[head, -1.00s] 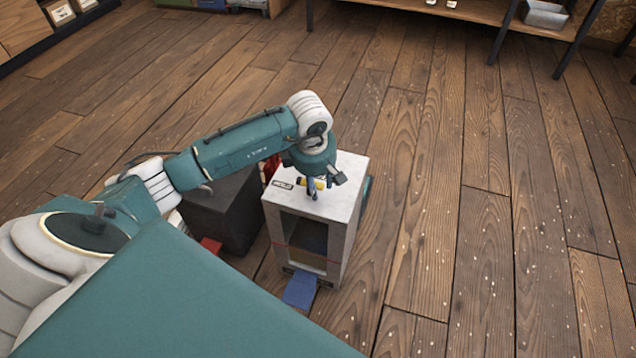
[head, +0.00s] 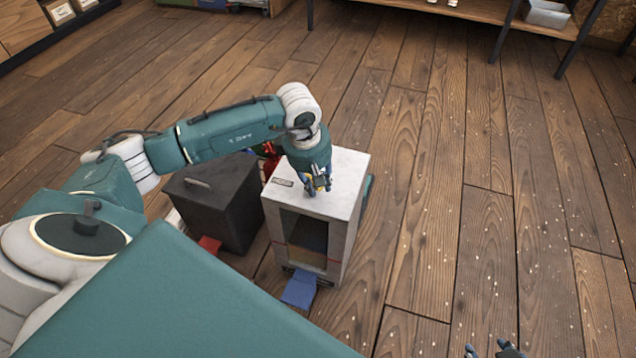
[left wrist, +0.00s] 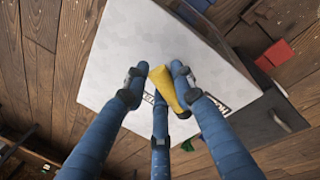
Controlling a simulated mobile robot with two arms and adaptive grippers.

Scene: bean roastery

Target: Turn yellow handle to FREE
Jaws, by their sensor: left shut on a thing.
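The yellow handle (left wrist: 165,88) lies on the pale top of a white box (head: 338,168). In the left wrist view it slants from the upper left to the lower right. My left gripper (head: 317,190) points down over the box top, and its fingers (left wrist: 157,80) are closed around the handle. In the head view the gripper mostly hides the handle. Black markings (left wrist: 212,120) show beside the handle, partly covered by fingers; I cannot read FREE. My right gripper (head: 490,351) just enters the bottom edge, its visible fingertips apart and empty.
A dark lidded bin (head: 215,195) stands close left of the white box. A blue flap (head: 299,290) sticks out at the box's front, and a red one (head: 210,244) at the bin's. Red items are behind the box. The wooden floor (head: 470,200) on the right is clear.

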